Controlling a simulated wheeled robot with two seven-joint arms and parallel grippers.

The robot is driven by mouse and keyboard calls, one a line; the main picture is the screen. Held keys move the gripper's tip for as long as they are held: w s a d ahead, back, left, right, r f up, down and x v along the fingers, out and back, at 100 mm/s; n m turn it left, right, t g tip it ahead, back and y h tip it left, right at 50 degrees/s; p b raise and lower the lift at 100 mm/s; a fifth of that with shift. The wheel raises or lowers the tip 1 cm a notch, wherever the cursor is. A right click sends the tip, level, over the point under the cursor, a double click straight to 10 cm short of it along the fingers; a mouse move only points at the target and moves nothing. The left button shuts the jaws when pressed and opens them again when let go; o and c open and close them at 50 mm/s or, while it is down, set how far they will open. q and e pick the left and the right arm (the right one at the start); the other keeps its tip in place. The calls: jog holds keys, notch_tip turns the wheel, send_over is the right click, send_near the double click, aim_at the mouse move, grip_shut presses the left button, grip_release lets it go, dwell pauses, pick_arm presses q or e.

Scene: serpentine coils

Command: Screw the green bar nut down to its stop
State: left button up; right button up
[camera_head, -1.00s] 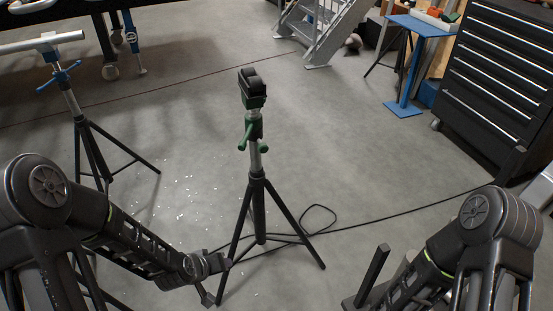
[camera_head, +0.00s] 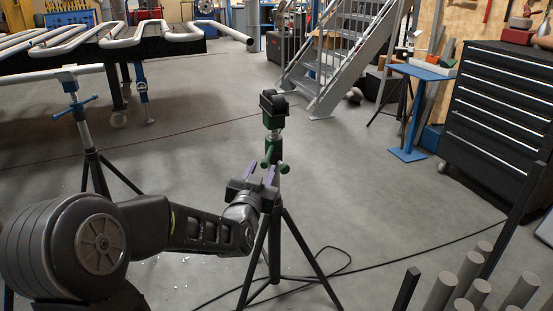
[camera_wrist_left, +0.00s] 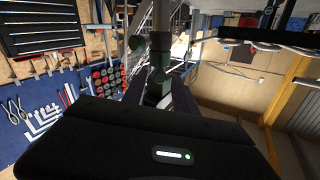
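The green bar nut (camera_head: 274,157) sits on the upright post of the middle tripod stand (camera_head: 275,225), below its black roller head (camera_head: 273,107). My left gripper (camera_head: 261,172) is open, its two purple-padded fingers apart, just in front of the post at about the nut's lower edge. In the left wrist view the green nut (camera_wrist_left: 159,62) lies ahead, between the directions of the two dark fingers. Nothing is held, and contact cannot be told. The right gripper is out of view.
A blue-handled stand (camera_head: 73,95) carries a pipe at the left, near a dark table (camera_head: 150,48) with coiled pipes. A cable (camera_head: 400,255) lies on the floor. Several grey cylinders (camera_head: 480,275) stand at lower right. Floor right of the stand is mostly clear.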

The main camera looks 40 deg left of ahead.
aim_at(268, 154)
pick_arm(q)
jog(key=x, duration=0.7)
jog(key=shift+w+a+b, duration=0.15)
jog(key=shift+w+b, duration=0.2)
jog(key=shift+c, duration=0.4)
grip_shut()
dwell(1.0)
